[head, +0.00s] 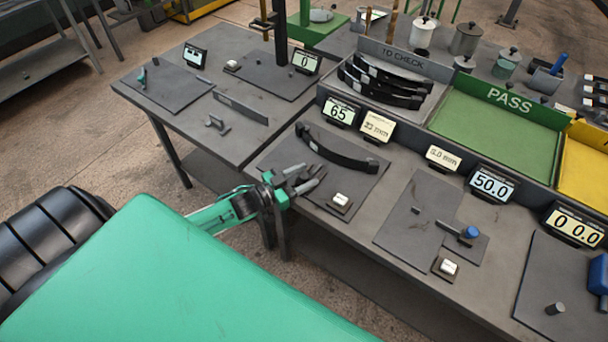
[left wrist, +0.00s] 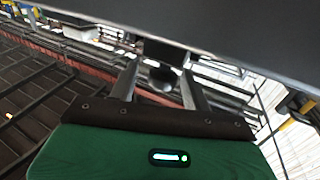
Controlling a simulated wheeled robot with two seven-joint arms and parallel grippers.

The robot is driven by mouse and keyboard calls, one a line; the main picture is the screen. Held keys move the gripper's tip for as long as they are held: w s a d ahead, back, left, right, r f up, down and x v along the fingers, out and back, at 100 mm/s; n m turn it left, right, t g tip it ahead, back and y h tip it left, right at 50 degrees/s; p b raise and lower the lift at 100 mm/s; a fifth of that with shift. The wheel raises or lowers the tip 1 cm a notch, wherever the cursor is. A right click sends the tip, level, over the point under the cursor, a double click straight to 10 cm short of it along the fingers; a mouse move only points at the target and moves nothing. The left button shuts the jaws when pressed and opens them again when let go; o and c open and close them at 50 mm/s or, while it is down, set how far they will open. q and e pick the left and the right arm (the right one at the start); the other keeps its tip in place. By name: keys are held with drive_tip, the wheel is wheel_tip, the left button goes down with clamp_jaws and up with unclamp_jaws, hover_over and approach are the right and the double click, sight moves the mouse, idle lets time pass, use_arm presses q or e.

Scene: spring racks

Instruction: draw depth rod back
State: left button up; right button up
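My left gripper (head: 310,175) reaches in at the near edge of the bench, beside the grey plate with the dark curved leaf spring (head: 338,150). Its two fingers are apart. In the left wrist view the open fingers (left wrist: 158,80) stand either side of a dark round knob (left wrist: 161,76), under a broad grey slab. I see gaps between knob and fingers. The knob may be the end of the depth rod; I cannot tell surely. In the head view the gripper hides that spot. My right gripper is not in view.
A display reading 65 (head: 339,111) stands behind the spring. A white button (head: 341,200) sits right of the gripper. A blue-capped rod (head: 470,232) lies farther right. The TO CHECK tray (head: 408,61) and green PASS tray (head: 497,131) are behind. A second table (head: 190,125) is left.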

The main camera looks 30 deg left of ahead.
use_arm(q)
drive_tip(key=shift+s+a+f, duration=0.1)
drive_tip(key=shift+s+a, duration=0.05)
drive_tip(key=b+v, duration=0.3)
drive_tip(key=v, duration=1)
drive_tip(key=shift+s, duration=0.25)
drive_tip(key=shift+a, duration=0.1)
drive_tip(key=s+a+f+n+g+y, duration=0.1)
drive_tip(key=a+f+y, duration=0.2)
drive_tip(key=f, duration=0.5)
drive_tip(key=s+a+f+n+g+y, duration=0.1)
drive_tip(key=s+a+f+n+y, duration=0.1)
drive_tip(key=f, duration=0.7)
drive_tip(key=s+f+g+y, duration=0.2)
drive_tip(key=s+f, duration=0.2)
drive_tip(key=f, duration=0.4)
drive_tip(key=s+f+g+y, duration=0.15)
drive_tip(key=s+f, duration=0.25)
drive_tip(key=f, duration=0.5)
drive_tip(key=s+d+f+g, duration=0.4)
drive_tip(key=s+d+f, duration=0.4)
drive_tip(key=s, duration=0.3)
drive_tip(key=s+d+f+g, duration=0.5)
drive_tip(key=s+d+f, duration=0.3)
drive_tip(key=s, duration=0.4)
drive_tip(key=shift+s+f, duration=0.15)
drive_tip(key=shift+f, duration=0.45)
